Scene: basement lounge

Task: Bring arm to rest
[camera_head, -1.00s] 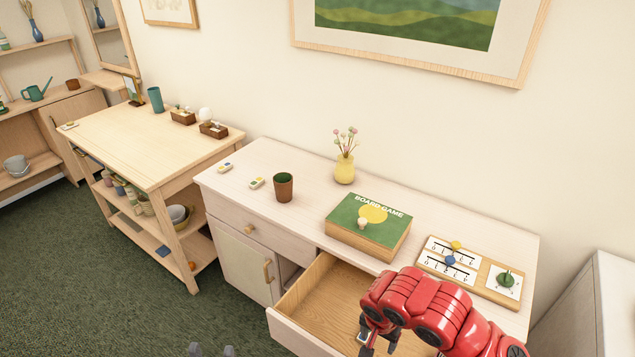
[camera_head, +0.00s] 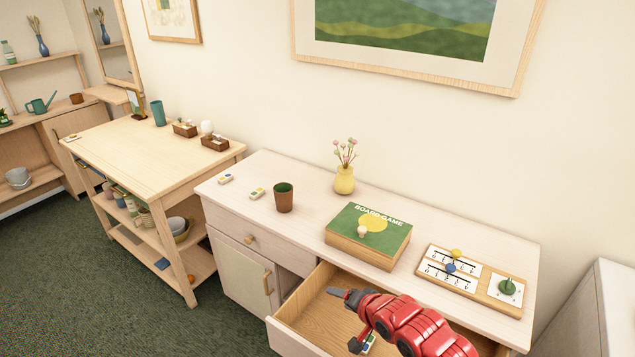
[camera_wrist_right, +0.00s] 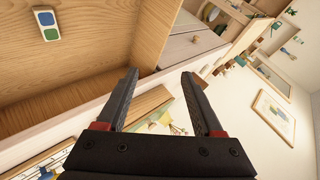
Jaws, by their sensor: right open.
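My right arm, red with dark fingers, reaches in from the bottom right of the head view. Its gripper (camera_head: 350,319) is over the open drawer (camera_head: 318,316), with its fingers apart. In the right wrist view my right gripper (camera_wrist_right: 160,73) is open with nothing between its fingers. A small white tile with a blue and a green patch (camera_wrist_right: 47,25) lies on the wooden drawer floor, apart from the fingers. It also shows partly hidden beside my gripper in the head view (camera_head: 369,342). My left gripper is not in view.
The cabinet top (camera_head: 300,240) holds a brown cup (camera_head: 284,198), a yellow vase (camera_head: 344,180), a green board game box (camera_head: 368,236), a counting board (camera_head: 475,277) and two small tiles. A wooden side table (camera_head: 150,150) stands left. Green carpet (camera_head: 110,290) is clear in front.

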